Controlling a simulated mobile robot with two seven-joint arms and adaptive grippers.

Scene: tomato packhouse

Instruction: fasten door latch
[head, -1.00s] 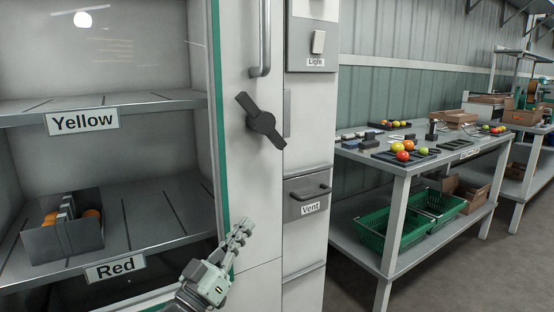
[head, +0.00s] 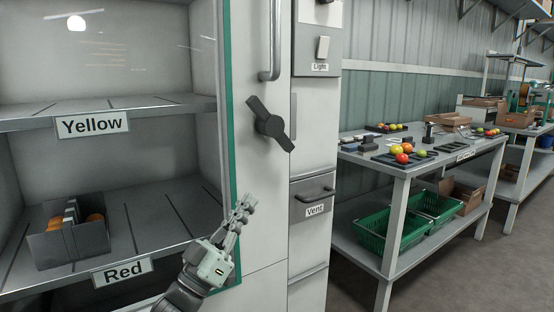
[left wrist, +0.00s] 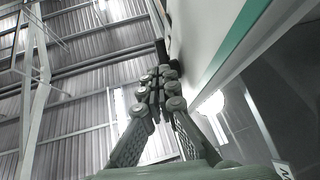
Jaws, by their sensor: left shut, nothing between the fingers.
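The door latch (head: 267,124) is a dark grey turn handle on the white door frame (head: 262,190). It sits tilted, its upper end to the left and its lower end to the right. My left gripper (head: 244,205) is below and a little left of the latch, in front of the green door edge, apart from the latch. Its fingers are shut with nothing between them, as the left wrist view (left wrist: 158,78) also shows. My right gripper is not in view.
A vertical door handle (head: 274,40) is above the latch. Shelves labelled Yellow (head: 92,125) and Red (head: 122,272) are at left, with a grey box (head: 68,240) on the lower one. Vent (head: 314,196) and Light (head: 322,48) controls are at right. A table (head: 400,170) stands further right.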

